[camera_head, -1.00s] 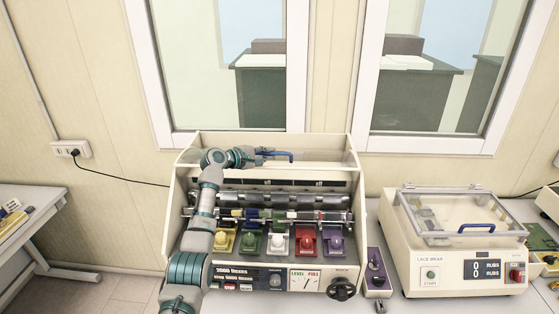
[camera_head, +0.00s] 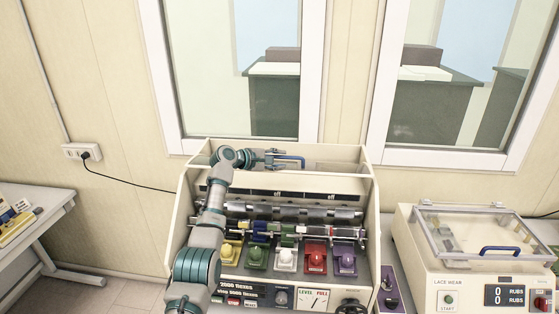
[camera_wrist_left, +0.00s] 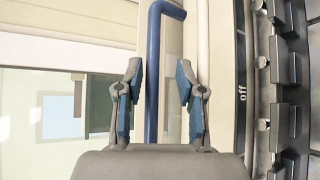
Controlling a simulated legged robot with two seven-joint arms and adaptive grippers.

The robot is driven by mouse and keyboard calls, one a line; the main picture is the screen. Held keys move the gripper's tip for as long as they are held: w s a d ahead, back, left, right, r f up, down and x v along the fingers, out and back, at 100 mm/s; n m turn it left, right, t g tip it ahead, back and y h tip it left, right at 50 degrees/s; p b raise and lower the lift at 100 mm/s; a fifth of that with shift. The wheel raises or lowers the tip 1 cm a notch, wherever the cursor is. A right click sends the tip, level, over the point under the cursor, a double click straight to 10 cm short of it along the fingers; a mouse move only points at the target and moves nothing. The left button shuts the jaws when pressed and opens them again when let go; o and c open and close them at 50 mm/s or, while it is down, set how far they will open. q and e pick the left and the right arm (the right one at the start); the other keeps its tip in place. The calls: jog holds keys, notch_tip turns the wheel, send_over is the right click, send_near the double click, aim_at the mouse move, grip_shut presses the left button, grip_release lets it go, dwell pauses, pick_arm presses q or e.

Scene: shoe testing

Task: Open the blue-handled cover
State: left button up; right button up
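The large cream flex-testing machine (camera_head: 187,215) has a blue handle (camera_head: 294,161) at its top rear, by a clear cover panel (camera_head: 345,165). I cannot tell how far that cover is raised. My left gripper (camera_head: 277,158) is at this handle. In the left wrist view the blue handle (camera_wrist_left: 153,70) runs between the two fingers of the left gripper (camera_wrist_left: 157,90). The fingers are apart, with a gap on both sides of the bar. My right gripper is not in view.
Several coloured shoe-holders, such as the red one (camera_head: 316,259), line the machine's front. At right the lace wear machine (camera_head: 430,260) has a flat clear lid with its own blue handle (camera_head: 499,251). A wall and windows stand close behind.

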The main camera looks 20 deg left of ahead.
pick_arm(q)
jog(key=shift+a, duration=0.15)
jog(key=v, duration=1.2)
jog(key=shift+w, duration=0.1)
